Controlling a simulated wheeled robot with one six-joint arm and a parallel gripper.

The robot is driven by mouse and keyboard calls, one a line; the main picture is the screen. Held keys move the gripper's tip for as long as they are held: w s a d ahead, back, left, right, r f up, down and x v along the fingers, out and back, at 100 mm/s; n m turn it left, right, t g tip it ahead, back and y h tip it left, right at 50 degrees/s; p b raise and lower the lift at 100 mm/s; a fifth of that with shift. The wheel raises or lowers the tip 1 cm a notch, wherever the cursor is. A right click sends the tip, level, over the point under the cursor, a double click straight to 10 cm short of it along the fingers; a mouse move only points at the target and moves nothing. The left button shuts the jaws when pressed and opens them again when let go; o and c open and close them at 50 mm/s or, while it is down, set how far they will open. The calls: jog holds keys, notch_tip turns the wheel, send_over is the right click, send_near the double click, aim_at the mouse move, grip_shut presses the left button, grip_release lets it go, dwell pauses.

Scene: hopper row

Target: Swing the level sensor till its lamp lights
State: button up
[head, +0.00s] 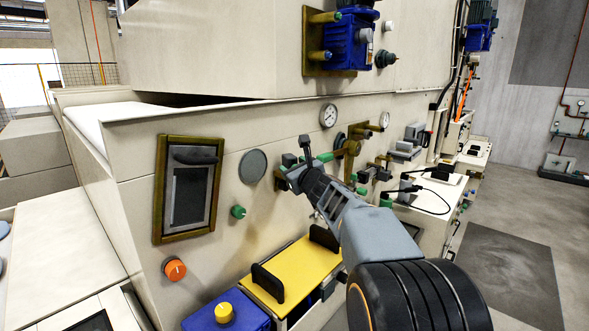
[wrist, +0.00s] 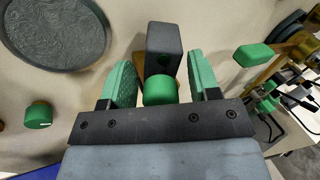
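A dark grey block (wrist: 164,48) with a green round end (wrist: 160,90) stands out from the cream panel in the wrist view. It may be the level sensor; I cannot tell for sure. My gripper (wrist: 159,82) has its two green-padded fingers on either side of it, with small gaps showing, so it is open around the part. In the head view my gripper (head: 302,166) is at the panel, right of a round grey disc (head: 252,166), and hides much of that part. I cannot pick out a lit lamp on it.
A green knob (wrist: 38,114) sits left of my gripper. A green-ended lever (wrist: 253,55) on brass fittings stands to its right. Below are a yellow tray (head: 300,268) with black handles and a blue box (head: 226,312). A gauge (head: 328,115) is above. Open floor lies right.

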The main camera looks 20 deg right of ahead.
jog(key=s+b, duration=0.2)
jog(key=s, duration=1.1)
jog(key=shift+s+d+b, duration=0.25)
jog(key=shift+s+b, duration=0.1)
jog(key=shift+s, duration=0.05)
